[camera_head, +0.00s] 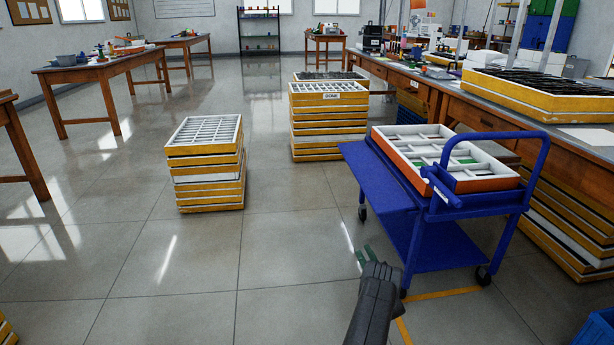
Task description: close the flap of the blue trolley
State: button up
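The blue trolley (424,240) stands on the floor right of centre, with a blue push handle (497,134) at its near right end. Its blue flap (375,178) sticks out to the left of the top, raised and roughly level. An orange tray with white dividers (495,184) and some green pieces sits on top of the trolley. My gripper (367,257), dark with green fingertips, is at the bottom centre, in front of and lower in the picture than the flap, and looks apart from it. It holds nothing that I can see. Its finger gap is too small to judge.
A stack of yellow and white trays (208,175) stands left of the trolley; another stack (329,130) stands behind it. A long wooden workbench (468,95) runs along the right. Yellow tape (445,293) marks the floor by the trolley.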

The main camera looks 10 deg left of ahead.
aim_at(385, 194)
jog(key=i+j+u, duration=0.15)
jog(key=u, duration=0.25)
jog(key=i+j+u, duration=0.2)
jog(key=u, duration=0.2)
jog(key=i+j+u, duration=0.1)
jog(key=u, duration=0.25)
jog(key=i+j+z, duration=0.15)
jog(key=i, duration=0.2)
jog(key=i+z, duration=0.2)
jog(key=i, duration=0.15)
jog(key=i+j+z, duration=0.1)
jog(key=z, duration=0.3)
jog(key=i+j+z, duration=0.15)
jog(key=z, duration=0.3)
jog(key=i+j+z, duration=0.15)
jog(key=z, duration=0.25)
jog(key=j+z, duration=0.3)
jog(key=z, duration=0.15)
